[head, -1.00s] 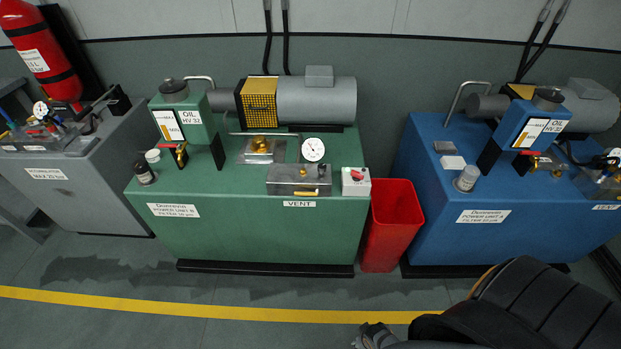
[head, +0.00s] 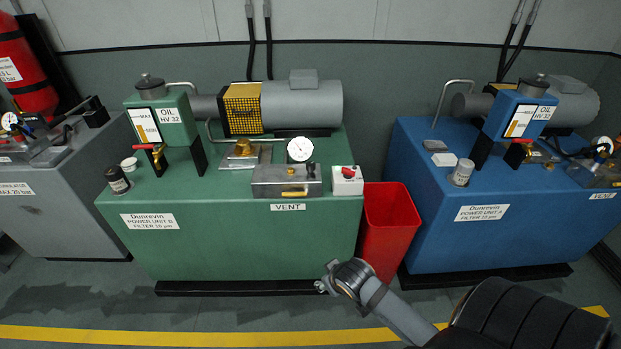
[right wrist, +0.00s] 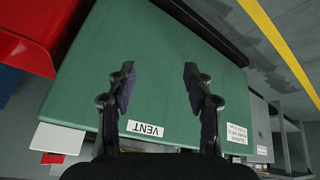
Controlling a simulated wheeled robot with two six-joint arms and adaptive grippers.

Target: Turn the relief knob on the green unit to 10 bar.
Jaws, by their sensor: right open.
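The green unit (head: 235,240), labelled power unit B, stands left of centre in the head view. A metal block (head: 287,181) with a yellow lever (head: 294,193) sits above the VENT label. My right gripper (head: 322,287) is low in front of the unit's right front corner. In the right wrist view my right gripper (right wrist: 158,82) is open and empty, with the green front and VENT label (right wrist: 145,129) beyond it. My left gripper is out of view.
A white box with a red knob (head: 347,180) is on the unit's right front edge. A red bin (head: 389,230) stands between the green unit and a blue unit (head: 450,235). A grey cabinet (head: 60,215) is at left. The floor in front is clear.

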